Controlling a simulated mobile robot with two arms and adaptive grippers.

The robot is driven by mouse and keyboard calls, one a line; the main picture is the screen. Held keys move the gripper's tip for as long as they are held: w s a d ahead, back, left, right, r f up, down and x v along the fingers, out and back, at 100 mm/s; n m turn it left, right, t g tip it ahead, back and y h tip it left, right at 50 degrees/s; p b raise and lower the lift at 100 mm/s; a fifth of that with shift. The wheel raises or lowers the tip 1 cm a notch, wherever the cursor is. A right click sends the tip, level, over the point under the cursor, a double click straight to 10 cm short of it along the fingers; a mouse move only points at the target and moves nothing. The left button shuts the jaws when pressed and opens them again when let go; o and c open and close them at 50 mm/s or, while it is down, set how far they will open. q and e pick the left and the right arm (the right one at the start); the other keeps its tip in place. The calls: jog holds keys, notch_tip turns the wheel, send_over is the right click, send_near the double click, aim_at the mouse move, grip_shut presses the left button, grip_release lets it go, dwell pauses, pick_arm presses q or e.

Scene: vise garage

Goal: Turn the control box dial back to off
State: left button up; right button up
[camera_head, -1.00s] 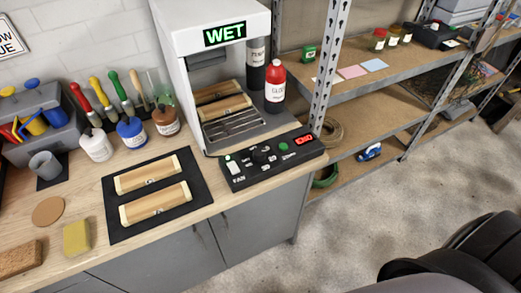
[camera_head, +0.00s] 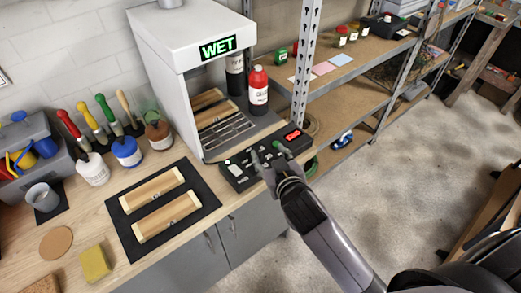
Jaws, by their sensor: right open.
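The black control box (camera_head: 236,178) sits at the right front of the workbench, before a white cabinet. It has a lit red display (camera_head: 292,136), a green button and a pale switch on its left part. My right gripper (camera_head: 266,160) is open, with its fingers over the middle of the box. The dial is hidden or too small to make out behind the fingers. I cannot tell whether the fingers touch it. My left gripper is not in view.
The white cabinet (camera_head: 165,45) shows a green "WET" sign (camera_head: 217,47). A red-capped bottle (camera_head: 258,92) stands close behind the box. A metal shelf post (camera_head: 305,60) rises to its right. Two wooden pieces lie on a black mat (camera_head: 205,192). Open floor lies to the right.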

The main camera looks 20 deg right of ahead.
jog(key=w+a+r+n+t+y, duration=0.3)
jog(key=a+r+y, duration=0.15)
jog(key=r, duration=0.55)
jog(key=w+a+r+n+t+y, duration=0.35)
jog(key=a+r, duration=0.25)
jog(key=r, duration=0.4)
jog(key=s+a+r+n+g+y, duration=0.1)
jog(key=s+a+n+g+y, duration=0.3)
jog(key=a+n+g+y, duration=1.05)
jog(key=n+g+h, duration=0.2)
jog(key=g+h, duration=0.4)
jog(key=h, duration=1.6)
send_over(257, 151)
notch_tip(257, 151, down, 11)
notch_tip(257, 151, down, 16)
jog(key=p, duration=0.5)
jog(key=shift+a+r, duration=0.1)
jog(key=shift+f, duration=0.55)
jog(key=shift+c, duration=0.5)
